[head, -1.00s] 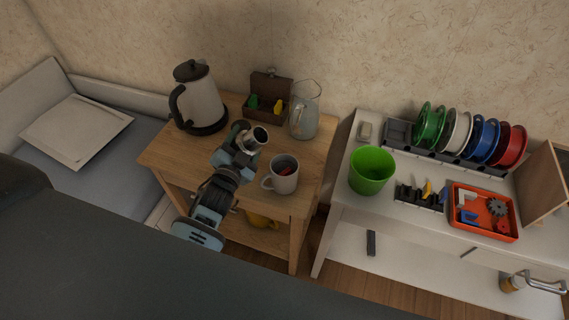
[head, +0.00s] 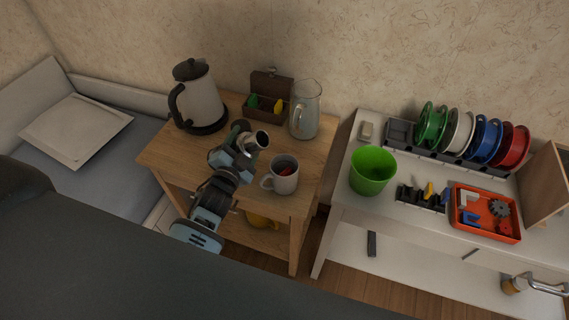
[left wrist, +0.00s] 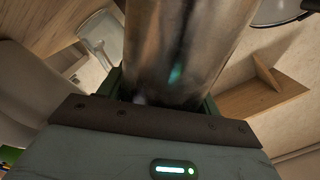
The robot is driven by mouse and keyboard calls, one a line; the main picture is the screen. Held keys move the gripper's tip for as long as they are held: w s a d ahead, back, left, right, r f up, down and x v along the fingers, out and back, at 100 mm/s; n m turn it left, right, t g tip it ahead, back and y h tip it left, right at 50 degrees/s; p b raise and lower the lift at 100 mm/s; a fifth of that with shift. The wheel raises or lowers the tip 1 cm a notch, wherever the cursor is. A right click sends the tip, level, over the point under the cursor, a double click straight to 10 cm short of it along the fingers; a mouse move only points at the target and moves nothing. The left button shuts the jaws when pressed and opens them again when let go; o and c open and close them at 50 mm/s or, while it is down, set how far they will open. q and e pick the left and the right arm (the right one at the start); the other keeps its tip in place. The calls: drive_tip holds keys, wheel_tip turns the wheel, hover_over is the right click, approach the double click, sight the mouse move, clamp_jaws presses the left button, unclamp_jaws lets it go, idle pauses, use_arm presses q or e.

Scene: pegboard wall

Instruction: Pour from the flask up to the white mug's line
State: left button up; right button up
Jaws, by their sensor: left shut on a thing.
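My left gripper (head: 238,150) is shut on a metallic flask (head: 260,139) and holds it above the small wooden table. The flask is tilted, its round end pointing right, up and left of the white mug in the head view. In the left wrist view the flask's shiny metal body (left wrist: 182,45) fills the space between the fingers. The white mug (head: 286,184) stands upright on the table with its handle to the left. Something red shows inside it; I cannot make out a line or a liquid level. No stream shows. My right gripper is not in view.
On the wooden table (head: 168,150) stand a kettle (head: 203,103), a dark box (head: 264,113) with green and yellow pieces, and a glass jug (head: 305,115). A white table to the right holds a green bin (head: 369,174), spools and an orange tray (head: 485,231).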

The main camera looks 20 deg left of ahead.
use_arm(q)
drive_tip(key=shift+f+m, duration=0.1)
drive_tip(key=shift+m, duration=0.2)
drive_tip(key=shift+a+m, duration=0.1)
drive_tip(key=shift+m, duration=0.3)
drive_tip(key=shift+r, duration=0.25)
drive_tip(key=shift+a+r+m, duration=0.1)
drive_tip(key=shift+r+m, duration=0.05)
drive_tip(key=shift+m, duration=0.25)
